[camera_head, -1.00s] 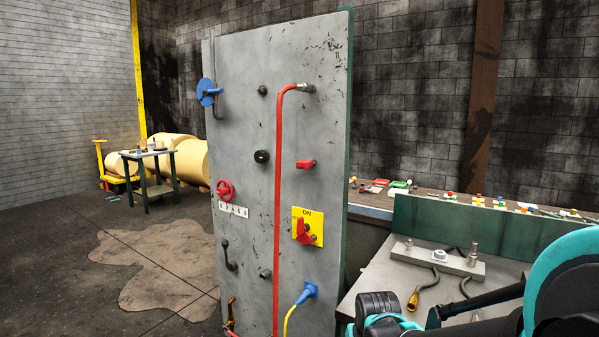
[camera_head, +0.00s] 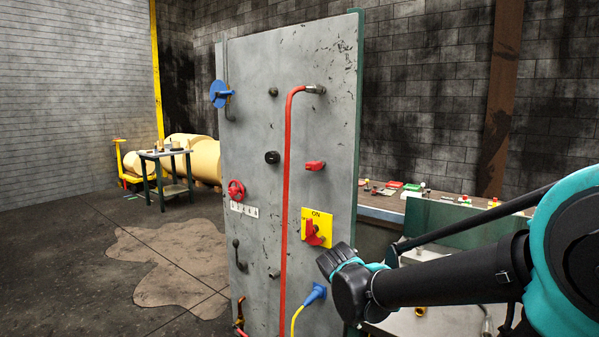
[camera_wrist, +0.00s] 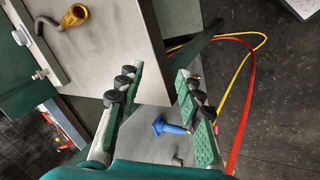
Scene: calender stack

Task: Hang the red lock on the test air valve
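The grey panel (camera_head: 262,110) stands upright and carries several valves and switches. I cannot tell which fitting is the test air valve. No red lock can be clearly picked out; small red items on the back bench are too small to identify. My gripper (camera_head: 337,262) is beside the panel's lower right part. In the wrist view my gripper (camera_wrist: 158,72) is open, with nothing held between its fingers.
A blue plug (camera_head: 316,292) with a yellow cable sits low on the panel, also visible beyond my fingers (camera_wrist: 168,126). A red hose (camera_head: 286,200) runs down the panel. A bench (camera_head: 383,205) with small coloured items stands behind. Open floor (camera_head: 80,250) lies left.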

